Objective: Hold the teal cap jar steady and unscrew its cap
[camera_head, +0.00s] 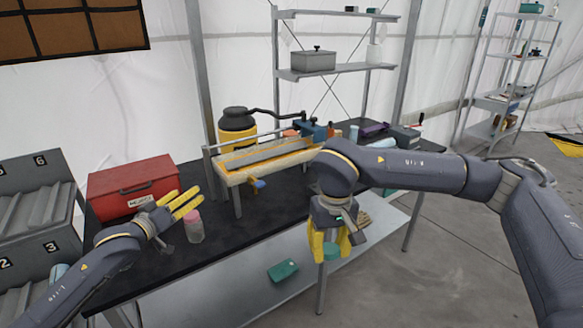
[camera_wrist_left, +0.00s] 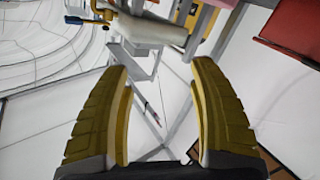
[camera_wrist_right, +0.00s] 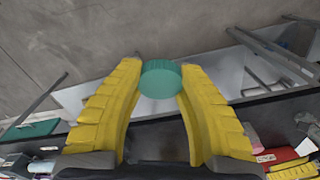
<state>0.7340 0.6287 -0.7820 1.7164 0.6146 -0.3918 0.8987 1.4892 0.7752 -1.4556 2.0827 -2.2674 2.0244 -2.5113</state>
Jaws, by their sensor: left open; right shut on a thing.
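A round teal cap (camera_head: 331,253) is at the fingertips of my right gripper (camera_head: 329,243), in front of the dark bench's front edge. In the right wrist view the teal cap (camera_wrist_right: 160,79) sits between the two yellow fingers, which are shut on it. I cannot tell whether a jar body is joined to it; none shows clearly. My left gripper (camera_head: 185,203) is open above the bench. It is empty in the left wrist view (camera_wrist_left: 162,90). A clear jar with a pink cap (camera_head: 194,226) stands on the bench beside the left gripper.
A red toolbox (camera_head: 132,188) stands on the bench behind the left gripper. A wooden-yellow fixture (camera_head: 265,160) with a blue part stands mid-bench. A teal box (camera_head: 283,271) lies on the lower shelf. Grey numbered bins (camera_head: 38,225) are at far left. The bench front between the grippers is clear.

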